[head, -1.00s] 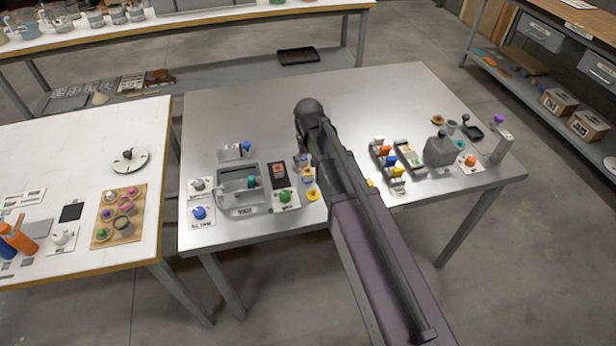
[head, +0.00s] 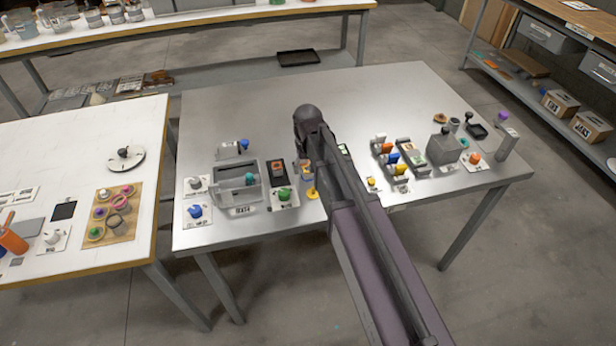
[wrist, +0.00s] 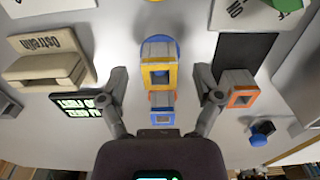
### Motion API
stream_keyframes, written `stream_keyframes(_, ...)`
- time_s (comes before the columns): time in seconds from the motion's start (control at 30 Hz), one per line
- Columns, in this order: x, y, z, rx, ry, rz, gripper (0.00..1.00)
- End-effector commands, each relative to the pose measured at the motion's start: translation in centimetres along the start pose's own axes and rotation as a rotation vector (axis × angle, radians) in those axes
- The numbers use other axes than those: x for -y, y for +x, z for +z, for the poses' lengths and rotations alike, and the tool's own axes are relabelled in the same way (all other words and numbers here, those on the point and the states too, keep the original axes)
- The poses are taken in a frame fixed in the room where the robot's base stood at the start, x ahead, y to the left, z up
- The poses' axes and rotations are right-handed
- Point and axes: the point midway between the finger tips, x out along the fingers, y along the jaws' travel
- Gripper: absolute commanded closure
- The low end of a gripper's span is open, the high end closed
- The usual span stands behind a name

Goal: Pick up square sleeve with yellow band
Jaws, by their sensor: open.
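The square sleeve with the yellow band (wrist: 158,75) is in the middle of the wrist view, its square opening facing the camera. A second sleeve with blue and orange edges (wrist: 162,108) is right by it, nearer my palm. My gripper (wrist: 160,78) is open, with one finger on each side of the yellow-banded sleeve and a visible gap on both sides. I cannot tell how far above it the fingertips are. In the head view the yellow-banded sleeve (head: 308,172) shows partly beside my arm, which hides the gripper.
In the wrist view, an orange-banded sleeve (wrist: 240,88) by a black pad is close to the right finger. A display with green text (wrist: 78,104) and a beige block (wrist: 48,60) are at left. The table's (head: 385,95) far middle is clear.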

Motion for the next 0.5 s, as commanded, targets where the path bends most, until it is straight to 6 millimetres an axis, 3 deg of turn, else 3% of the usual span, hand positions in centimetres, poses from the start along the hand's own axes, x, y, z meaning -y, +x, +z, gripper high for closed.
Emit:
stream_keyframes(0.13, 0.00, 1.09, 0.00, 0.000, 0.000, 0.000, 0.17)
stream_keyframes(0.5, 0.01, 1.22, 0.01, 0.000, 0.000, 0.000, 0.17)
